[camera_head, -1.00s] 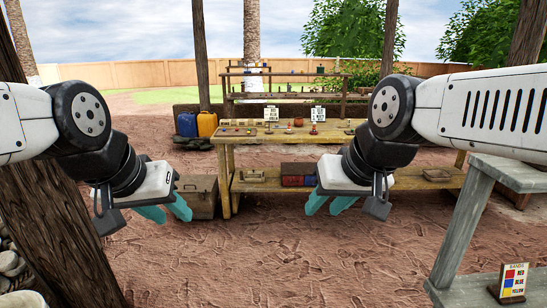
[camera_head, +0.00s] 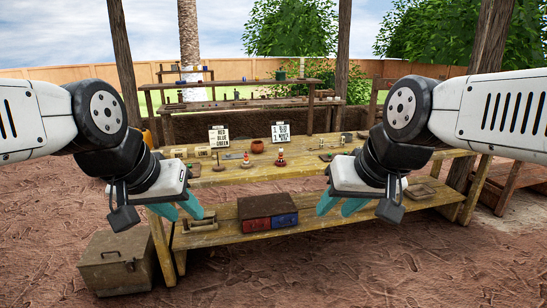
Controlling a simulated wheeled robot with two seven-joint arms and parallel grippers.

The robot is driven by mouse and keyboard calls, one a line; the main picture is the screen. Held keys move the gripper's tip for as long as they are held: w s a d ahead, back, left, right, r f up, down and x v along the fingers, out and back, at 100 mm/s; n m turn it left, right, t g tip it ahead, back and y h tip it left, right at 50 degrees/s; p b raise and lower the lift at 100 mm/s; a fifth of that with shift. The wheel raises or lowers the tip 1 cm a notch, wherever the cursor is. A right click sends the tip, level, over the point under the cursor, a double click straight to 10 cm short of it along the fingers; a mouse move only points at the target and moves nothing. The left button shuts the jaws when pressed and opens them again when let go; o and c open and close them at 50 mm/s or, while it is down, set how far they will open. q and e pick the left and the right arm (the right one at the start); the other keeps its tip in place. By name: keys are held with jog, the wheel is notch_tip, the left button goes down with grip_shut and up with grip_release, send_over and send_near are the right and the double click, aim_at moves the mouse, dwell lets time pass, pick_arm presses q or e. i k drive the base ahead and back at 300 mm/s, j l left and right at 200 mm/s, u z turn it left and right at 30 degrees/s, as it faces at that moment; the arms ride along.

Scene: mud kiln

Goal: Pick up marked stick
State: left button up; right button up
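I cannot pick out a marked stick for certain; the items on the wooden table (camera_head: 250,178) are small at this distance. My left gripper (camera_head: 180,211) has its teal fingers apart, with nothing between them, in front of the table's left part. My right gripper (camera_head: 340,206) also has its teal fingers apart and empty, in front of the table's right part. Both hang short of the table and touch nothing that I can see. My arms and hands cover parts of the tabletop at both sides.
Two sign boards, one listing colours (camera_head: 219,137) and one with numbered lines (camera_head: 281,133), stand on the table near an orange pot (camera_head: 257,146). A red and blue box (camera_head: 268,213) is on the lower shelf. A lidded chest (camera_head: 117,262) stands left. Front ground is clear.

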aim_at(302, 77)
jog(key=i+l, duration=0.3)
jog(key=i, duration=0.15)
jog(key=i+l+z, duration=0.1)
jog(key=i+l, duration=0.15)
jog(key=i, duration=0.25)
jog(key=i+l, duration=0.25)
jog(key=i, duration=0.2)
jog(key=i+l+u, duration=0.15)
jog(key=i, duration=0.2)
